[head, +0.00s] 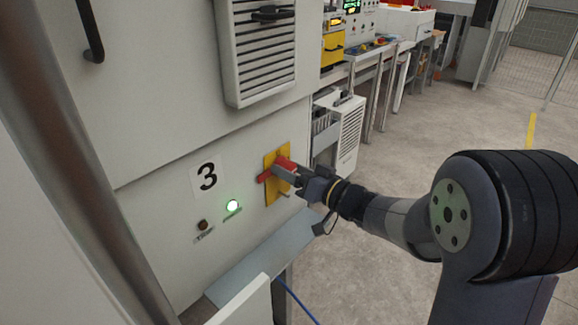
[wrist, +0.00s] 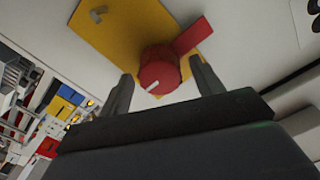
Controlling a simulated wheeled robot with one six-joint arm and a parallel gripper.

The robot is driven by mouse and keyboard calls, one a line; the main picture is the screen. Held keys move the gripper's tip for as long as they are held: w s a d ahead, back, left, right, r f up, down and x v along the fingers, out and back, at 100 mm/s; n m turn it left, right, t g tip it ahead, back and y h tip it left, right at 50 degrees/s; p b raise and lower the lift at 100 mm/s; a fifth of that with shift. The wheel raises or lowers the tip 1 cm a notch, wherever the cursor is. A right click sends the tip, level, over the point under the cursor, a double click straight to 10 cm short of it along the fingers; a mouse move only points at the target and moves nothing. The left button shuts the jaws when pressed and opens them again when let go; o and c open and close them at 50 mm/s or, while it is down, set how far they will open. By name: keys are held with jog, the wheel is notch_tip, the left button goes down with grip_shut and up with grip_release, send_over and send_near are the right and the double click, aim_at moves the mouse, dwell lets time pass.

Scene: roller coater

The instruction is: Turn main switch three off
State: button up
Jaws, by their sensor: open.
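Main switch three is a red rotary handle (head: 283,165) on a yellow plate (head: 270,193), on the light cabinet front to the right of a label "3" (head: 207,177). In the wrist view the red knob (wrist: 160,72) has a white mark and a red arm pointing to the upper right, with the yellow plate (wrist: 120,25) behind it. My gripper (wrist: 165,85) is open, with one finger on each side of the knob. I cannot tell whether the fingers touch it. In the head view my gripper (head: 300,180) is at the handle and partly hides it.
A lit green lamp (head: 232,206) and a dark unlit lamp (head: 202,225) are left of the switch. A grey ledge (head: 265,258) sticks out below. A vented box (head: 260,55) is above. The floor to the right is open.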

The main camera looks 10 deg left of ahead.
jog(key=shift+w+a, duration=0.2)
jog(key=shift+a, duration=0.25)
jog(key=c, duration=1)
